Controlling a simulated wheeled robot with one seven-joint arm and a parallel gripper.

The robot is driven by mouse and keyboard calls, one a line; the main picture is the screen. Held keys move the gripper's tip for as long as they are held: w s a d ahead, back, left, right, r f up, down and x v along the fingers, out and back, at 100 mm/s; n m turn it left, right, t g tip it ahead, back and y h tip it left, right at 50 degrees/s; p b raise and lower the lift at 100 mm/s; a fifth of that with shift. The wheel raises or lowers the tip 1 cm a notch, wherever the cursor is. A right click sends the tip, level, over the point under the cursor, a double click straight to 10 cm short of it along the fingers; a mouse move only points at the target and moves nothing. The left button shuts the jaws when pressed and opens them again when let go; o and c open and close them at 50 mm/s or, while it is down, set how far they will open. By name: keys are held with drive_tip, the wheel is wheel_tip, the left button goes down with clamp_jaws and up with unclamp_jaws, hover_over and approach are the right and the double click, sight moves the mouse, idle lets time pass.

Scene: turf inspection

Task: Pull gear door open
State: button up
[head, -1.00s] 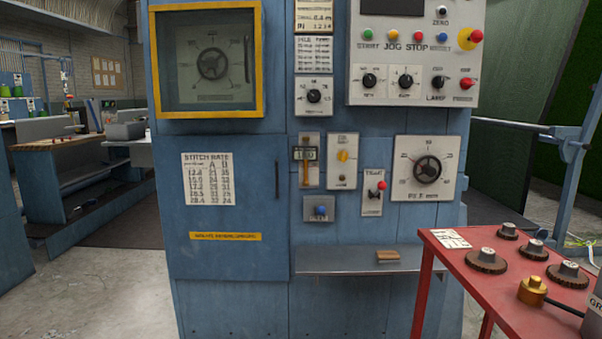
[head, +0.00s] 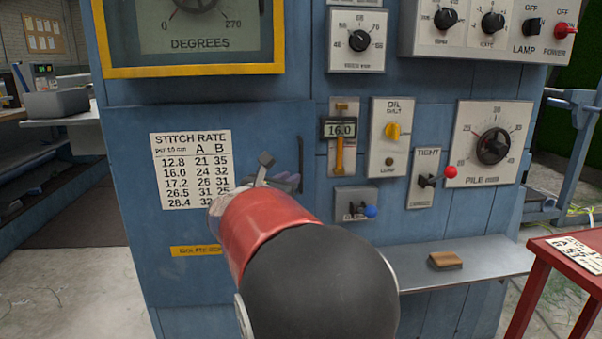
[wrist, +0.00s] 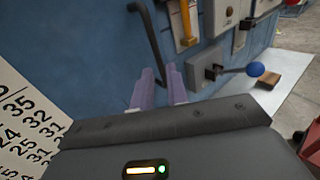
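The gear door (head: 130,140) is a blue panel on the machine's front, bearing a white stitch rate chart (head: 190,168) and a yellow label (head: 196,250). It looks closed, flush with the machine. Its dark vertical handle (head: 300,160) is at the door's right side. In the wrist view the handle (wrist: 147,40) runs down toward my fingertips. My gripper (head: 275,176) is at the handle's lower part, its fingers a little apart. In the wrist view the purple fingers of my gripper (wrist: 160,72) show a narrow gap. I cannot tell whether the handle is between them or touching.
A metal shelf (head: 480,264) with a wooden block (head: 444,261) juts out below. A red table (head: 545,275) stands at the right. The floor at left is open.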

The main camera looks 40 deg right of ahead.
sight(300, 168)
drive_tip(key=shift+n, duration=0.3)
drive_tip(key=x, duration=0.7)
drive_tip(key=shift+w+d+r+p, duration=0.3)
drive_tip(key=shift+w+r+p, duration=0.05)
drive_tip(key=shift+w, duration=0.05)
clamp_jaws()
